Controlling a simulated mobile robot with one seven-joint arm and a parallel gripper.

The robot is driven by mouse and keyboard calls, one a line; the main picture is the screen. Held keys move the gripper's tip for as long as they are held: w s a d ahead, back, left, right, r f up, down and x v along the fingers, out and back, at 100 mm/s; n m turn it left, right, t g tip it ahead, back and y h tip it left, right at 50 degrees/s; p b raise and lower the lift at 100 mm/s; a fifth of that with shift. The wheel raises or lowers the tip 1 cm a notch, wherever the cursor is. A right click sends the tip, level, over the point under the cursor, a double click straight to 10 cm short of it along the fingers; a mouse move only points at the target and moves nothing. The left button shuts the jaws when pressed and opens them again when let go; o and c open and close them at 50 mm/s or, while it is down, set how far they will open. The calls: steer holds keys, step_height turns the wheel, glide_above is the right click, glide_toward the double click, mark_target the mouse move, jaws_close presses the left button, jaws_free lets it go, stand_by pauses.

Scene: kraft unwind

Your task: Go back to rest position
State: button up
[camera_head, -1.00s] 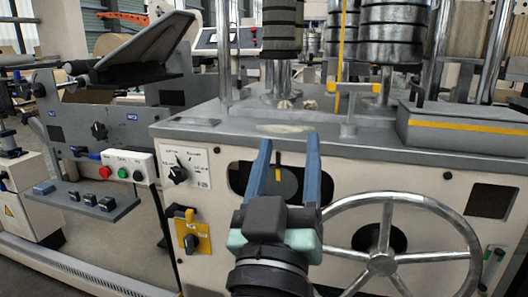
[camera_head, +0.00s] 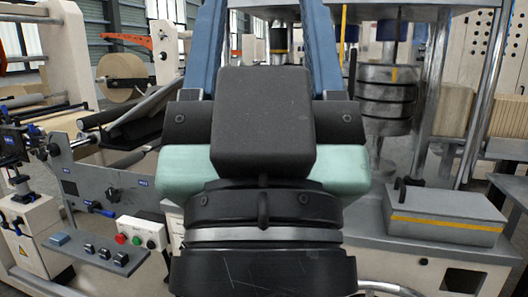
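My gripper (camera_head: 265,22) is large in the middle of the head view, with its black body and pale green sides close to the camera. Its two blue fingers point up and stand wide apart. The fingertips run out of the top of the picture. Nothing shows held between the visible parts of the fingers. The gripper hides the middle of the machine behind it.
The machine's pale top (camera_head: 365,225) lies behind and right of my gripper. A grey box with a yellow stripe (camera_head: 445,217) sits on it. A control box with red and green buttons (camera_head: 140,232) is at lower left. Stacked metal rings (camera_head: 387,95) stand behind.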

step_height(320, 180, up, 14)
steer(key=p, duration=1.1)
steer(key=shift+f, duration=0.15)
